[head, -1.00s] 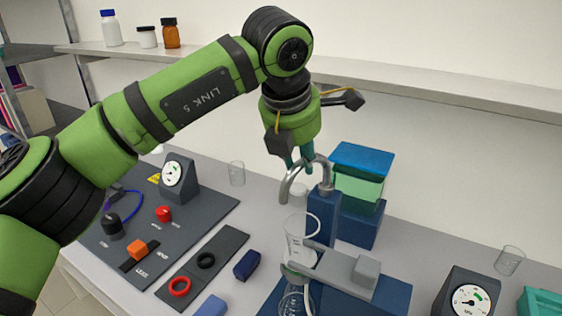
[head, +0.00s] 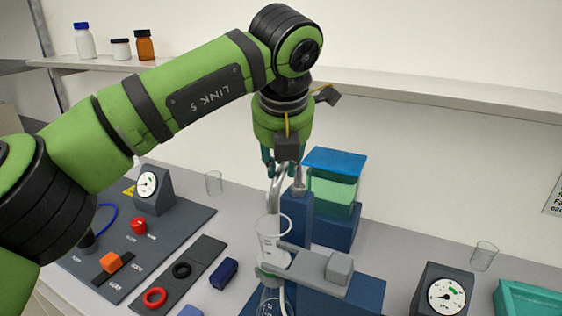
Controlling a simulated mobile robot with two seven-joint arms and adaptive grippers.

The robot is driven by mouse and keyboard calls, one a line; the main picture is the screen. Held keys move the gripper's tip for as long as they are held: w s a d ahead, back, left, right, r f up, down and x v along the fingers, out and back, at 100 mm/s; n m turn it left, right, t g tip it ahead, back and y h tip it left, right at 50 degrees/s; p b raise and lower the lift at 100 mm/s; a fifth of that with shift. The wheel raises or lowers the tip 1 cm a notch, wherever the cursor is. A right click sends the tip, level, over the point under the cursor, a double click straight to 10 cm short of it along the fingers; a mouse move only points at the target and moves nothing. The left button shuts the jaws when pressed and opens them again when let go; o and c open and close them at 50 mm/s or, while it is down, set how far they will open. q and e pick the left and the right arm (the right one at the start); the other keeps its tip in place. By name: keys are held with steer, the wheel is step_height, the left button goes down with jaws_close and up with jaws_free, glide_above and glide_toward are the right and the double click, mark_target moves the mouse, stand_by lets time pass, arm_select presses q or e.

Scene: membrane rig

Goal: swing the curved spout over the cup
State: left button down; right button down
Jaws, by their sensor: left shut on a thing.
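The curved grey metal spout (head: 274,196) rises from the blue post (head: 298,215) and bends down toward the front. Its lower end appears above the mouth of the clear glass cup (head: 271,249). The cup is upright, held by a grey clamp arm (head: 306,266). My left gripper (head: 283,168) comes down from above with its teal fingers around the upper part of the spout, shut on it. The gripper's body hides the top of the bend. The exact gap between spout and rim is hard to judge. My right gripper is out of view.
A dark panel with a gauge (head: 148,183) and knobs lies at left. Another gauge (head: 443,295) and a teal tray (head: 530,299) are at right. A wall shelf (head: 430,103) runs behind my arm.

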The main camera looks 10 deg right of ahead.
arm_select(q)
steer(key=shift+s+f, duration=0.1)
steer(key=shift+f, duration=0.05)
steer(key=c, duration=1)
jaws_free()
steer(key=shift+d, duration=0.1)
steer(key=v, duration=1.2)
